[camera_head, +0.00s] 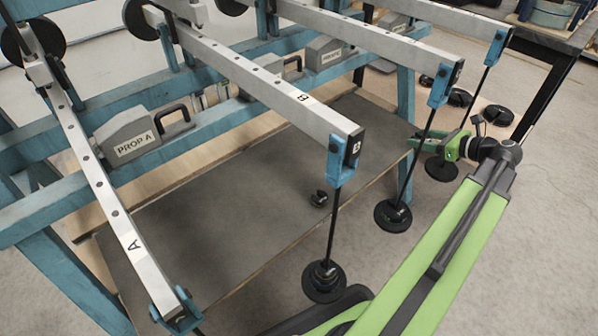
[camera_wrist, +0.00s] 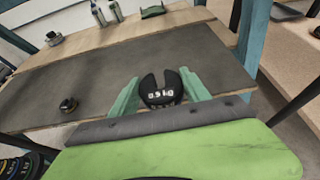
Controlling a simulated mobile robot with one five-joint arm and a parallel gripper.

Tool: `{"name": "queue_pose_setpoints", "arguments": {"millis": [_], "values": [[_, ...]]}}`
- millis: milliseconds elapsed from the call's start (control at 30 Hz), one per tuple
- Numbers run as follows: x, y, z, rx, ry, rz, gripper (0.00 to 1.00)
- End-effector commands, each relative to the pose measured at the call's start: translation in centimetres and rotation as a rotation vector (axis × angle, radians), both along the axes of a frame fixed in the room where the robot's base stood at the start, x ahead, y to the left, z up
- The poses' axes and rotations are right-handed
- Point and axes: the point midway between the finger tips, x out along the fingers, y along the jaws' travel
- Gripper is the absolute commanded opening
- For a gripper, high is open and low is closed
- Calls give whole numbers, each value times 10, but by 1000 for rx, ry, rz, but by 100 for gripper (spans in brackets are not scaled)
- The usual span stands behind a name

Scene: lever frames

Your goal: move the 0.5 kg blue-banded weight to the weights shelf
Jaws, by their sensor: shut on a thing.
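My gripper (camera_head: 428,143) is at the right in the head view, past the hanging pans. In the wrist view its two green fingers (camera_wrist: 160,88) are shut on a black slotted weight (camera_wrist: 161,97), with one finger at each side. White lettering on the weight appears to read 0.5 kg. No blue band can be made out on it. The weight is held above the dark mat's near edge in the wrist view. In the head view I cannot make it out between the fingers.
A small black weight (camera_head: 319,199) lies on the dark mat (camera_head: 230,215). Levers A (camera_head: 134,245) and B (camera_head: 300,97) slope across the blue frame. Pans hang on rods, one (camera_head: 324,281) in front and one (camera_head: 393,215) near my arm. A prop (camera_head: 130,140) stands left.

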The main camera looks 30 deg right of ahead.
Motion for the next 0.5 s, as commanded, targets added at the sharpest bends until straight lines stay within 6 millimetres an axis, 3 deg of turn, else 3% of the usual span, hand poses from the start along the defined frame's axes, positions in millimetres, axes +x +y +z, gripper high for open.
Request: {"name": "queue_pose_setpoints", "arguments": {"millis": [167, 500], "values": [[4, 2, -5, 1, -2, 1, 1], [77, 33, -58, 0, -1, 3, 1]]}}
